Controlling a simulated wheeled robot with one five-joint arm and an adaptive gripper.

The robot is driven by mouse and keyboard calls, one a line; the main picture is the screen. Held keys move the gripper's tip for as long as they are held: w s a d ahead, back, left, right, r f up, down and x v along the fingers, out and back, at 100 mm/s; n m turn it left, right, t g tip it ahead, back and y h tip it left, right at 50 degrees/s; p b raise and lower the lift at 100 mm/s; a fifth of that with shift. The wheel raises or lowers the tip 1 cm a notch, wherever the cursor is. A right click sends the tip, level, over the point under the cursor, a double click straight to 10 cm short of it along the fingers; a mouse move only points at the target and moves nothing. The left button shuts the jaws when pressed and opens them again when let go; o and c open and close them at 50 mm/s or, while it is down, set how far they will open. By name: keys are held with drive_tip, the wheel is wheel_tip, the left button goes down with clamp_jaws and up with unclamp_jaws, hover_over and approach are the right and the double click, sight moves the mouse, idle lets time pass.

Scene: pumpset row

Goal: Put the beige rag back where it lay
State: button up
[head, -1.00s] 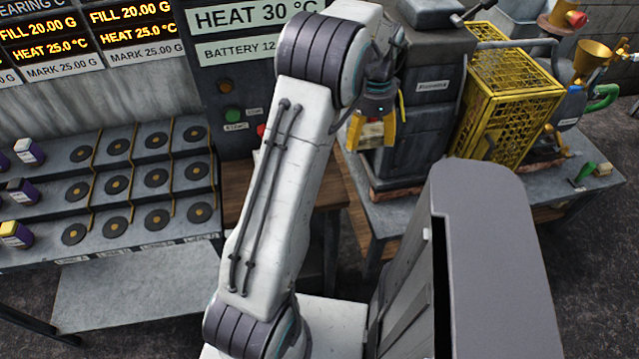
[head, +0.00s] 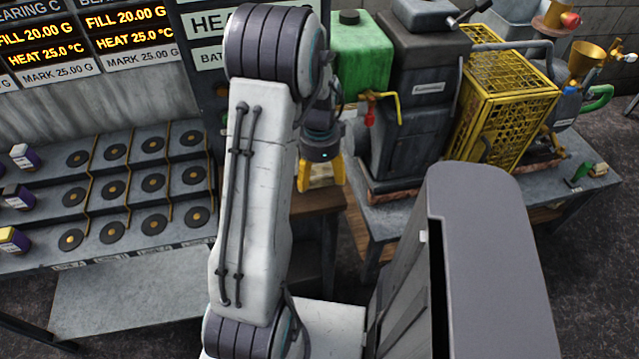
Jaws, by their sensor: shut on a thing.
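My gripper (head: 320,183) points down with its yellow fingers on either side of a small beige patch, which I take to be the beige rag (head: 320,172). Little of the rag shows between the fingers. The gripper is over the brown wooden bench top (head: 312,202), left of the grey pump table. I cannot tell whether the rag touches the wood. My arm hides part of the bench.
A green tank (head: 360,45) with a yellow pipe and a red handle stands beside a dark pump housing (head: 425,95). A yellow cage guard (head: 505,105) is further right. A stepped grey rack (head: 130,215) with dark discs is at left.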

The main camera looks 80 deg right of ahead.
sight(319, 192)
drive_tip(key=shift+f, duration=1.95)
drive_tip(key=shift+f, duration=0.1)
drive_tip(key=shift+f, duration=0.1)
drive_tip(key=o, duration=1.2)
drive_tip(key=shift+o, duration=0.2)
wheel_tip(319, 192, up, 12)
drive_tip(key=shift+r+p, duration=0.25)
drive_tip(key=shift+p, duration=0.05)
